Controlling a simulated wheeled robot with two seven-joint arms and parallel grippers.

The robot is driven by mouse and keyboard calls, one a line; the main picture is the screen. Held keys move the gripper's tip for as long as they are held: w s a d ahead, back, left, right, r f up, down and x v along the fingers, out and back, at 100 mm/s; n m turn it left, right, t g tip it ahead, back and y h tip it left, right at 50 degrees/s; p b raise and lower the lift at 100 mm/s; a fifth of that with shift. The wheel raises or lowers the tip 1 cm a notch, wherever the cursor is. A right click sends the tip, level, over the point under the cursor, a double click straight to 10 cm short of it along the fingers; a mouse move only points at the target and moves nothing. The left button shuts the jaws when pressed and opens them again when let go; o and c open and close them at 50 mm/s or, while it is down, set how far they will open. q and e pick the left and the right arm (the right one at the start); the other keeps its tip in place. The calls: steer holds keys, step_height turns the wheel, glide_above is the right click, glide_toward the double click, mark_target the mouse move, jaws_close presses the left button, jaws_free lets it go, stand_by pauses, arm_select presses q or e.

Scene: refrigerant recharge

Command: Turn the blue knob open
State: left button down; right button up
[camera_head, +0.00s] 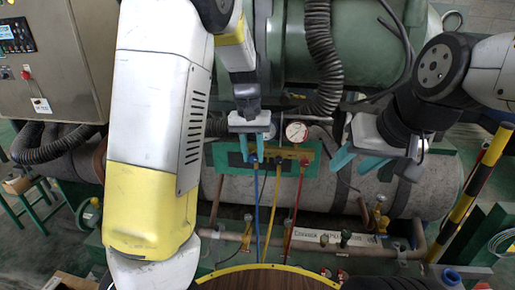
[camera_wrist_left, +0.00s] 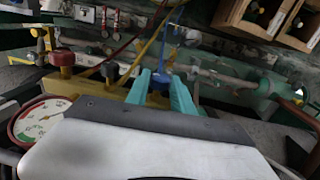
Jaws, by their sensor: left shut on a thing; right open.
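The blue knob (camera_wrist_left: 160,82) sits between the teal fingertips of my left gripper (camera_wrist_left: 161,92) in the left wrist view, and the jaws are shut on it. In the head view my left gripper (camera_head: 252,143) points down at the manifold, mostly covering the knob; a blue fitting (camera_head: 253,159) shows just below the fingers. The yellow manifold (camera_wrist_left: 88,86) carries a red knob (camera_wrist_left: 61,58) and a dial gauge (camera_wrist_left: 38,118). My right gripper (camera_head: 357,162) is open and empty, right of the manifold.
Blue (camera_head: 258,212), yellow (camera_head: 270,212) and red (camera_head: 296,205) hoses hang below the manifold. The green panel (camera_head: 310,160) is behind it, with a large pipe (camera_head: 335,190) behind that. A black corrugated hose (camera_head: 320,55) hangs above. Wooden boxes (camera_wrist_left: 262,16) show in the left wrist view.

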arm_select(q)
steer(key=h, duration=0.2)
steer(key=a+h, duration=0.1)
steer(key=h, duration=0.1)
steer(key=shift+f, duration=0.1)
steer(key=shift+a+f+g+h, duration=0.15)
steer(key=shift+f+g+h, duration=0.15)
steer(key=shift+h, duration=2.25)
steer(key=shift+a+f+g+h, duration=0.15)
steer(key=shift+f+h, duration=0.25)
steer(key=shift+h, duration=2.2)
steer(key=shift+a+f+g+h, duration=0.1)
steer(key=shift+f+g+h, duration=0.2)
steer(key=shift+h, duration=2.25)
steer(key=c, duration=1.1)
jaws_free()
steer(key=v, duration=0.7)
steer(key=shift+a+f, duration=0.2)
steer(key=shift+a, duration=0.2)
